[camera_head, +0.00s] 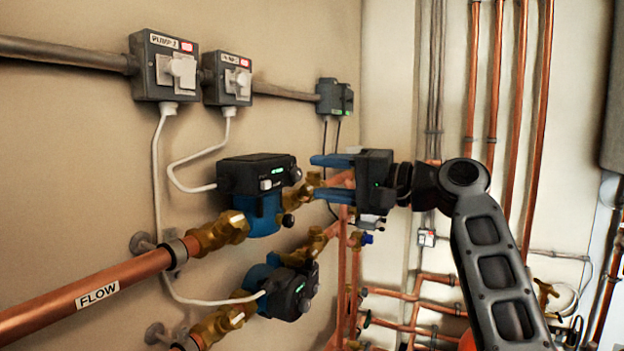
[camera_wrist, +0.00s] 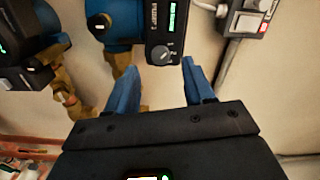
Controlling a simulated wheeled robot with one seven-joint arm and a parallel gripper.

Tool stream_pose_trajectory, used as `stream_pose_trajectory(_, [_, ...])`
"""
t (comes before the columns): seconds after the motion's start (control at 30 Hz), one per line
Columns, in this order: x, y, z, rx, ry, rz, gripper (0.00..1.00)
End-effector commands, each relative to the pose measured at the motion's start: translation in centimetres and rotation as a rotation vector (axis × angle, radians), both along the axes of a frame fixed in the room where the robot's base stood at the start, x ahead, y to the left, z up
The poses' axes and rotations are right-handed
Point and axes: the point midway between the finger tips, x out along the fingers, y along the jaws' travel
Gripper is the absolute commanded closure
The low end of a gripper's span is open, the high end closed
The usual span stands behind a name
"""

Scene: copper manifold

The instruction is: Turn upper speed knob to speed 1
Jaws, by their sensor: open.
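The upper pump has a blue body (camera_head: 262,214) and a black control box (camera_head: 255,172) with a green-lit display. Its grey round speed knob (camera_wrist: 160,54) shows in the wrist view at the box's near end, with small marks beside it. Its setting is too small to read. The knob also shows in the head view (camera_head: 266,184). My gripper (camera_head: 318,177) has blue fingers and is open and empty, to the right of the upper pump. In the wrist view my gripper's fingers (camera_wrist: 161,76) lie on either side of the knob's line, apparently short of it.
A lower pump (camera_head: 291,291) sits beneath, also with a black box. Brass valves (camera_head: 221,232) and a copper FLOW pipe (camera_head: 95,294) adjoin the pumps. Switch boxes (camera_head: 167,68) with white cables hang above. Vertical copper pipes (camera_head: 344,262) stand below my gripper.

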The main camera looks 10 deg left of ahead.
Motion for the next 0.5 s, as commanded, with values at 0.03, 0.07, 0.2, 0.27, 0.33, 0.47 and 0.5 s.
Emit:
stream_pose_trajectory(0.03, [-0.3, -0.9, -0.1, 0.0, -0.002, -0.002, 0.47])
stream_pose_trajectory(0.07, [-0.4, -1.4, -0.2, 0.0, -0.001, -0.002, 0.47])
stream_pose_trajectory(0.2, [-1.1, -3.0, -0.1, 0.0, 0.0, 0.0, 0.47])
stream_pose_trajectory(0.27, [-1.2, -3.4, -0.1, 0.001, 0.0, 0.0, 0.47])
stream_pose_trajectory(0.33, [-1.4, -3.7, 0.0, 0.0, 0.0, 0.0, 0.47])
stream_pose_trajectory(0.47, [-1.4, -3.9, 0.0, 0.0, 0.0, 0.001, 0.47])
stream_pose_trajectory(0.5, [-1.4, -3.9, 0.0, 0.0, 0.0, 0.001, 0.47])
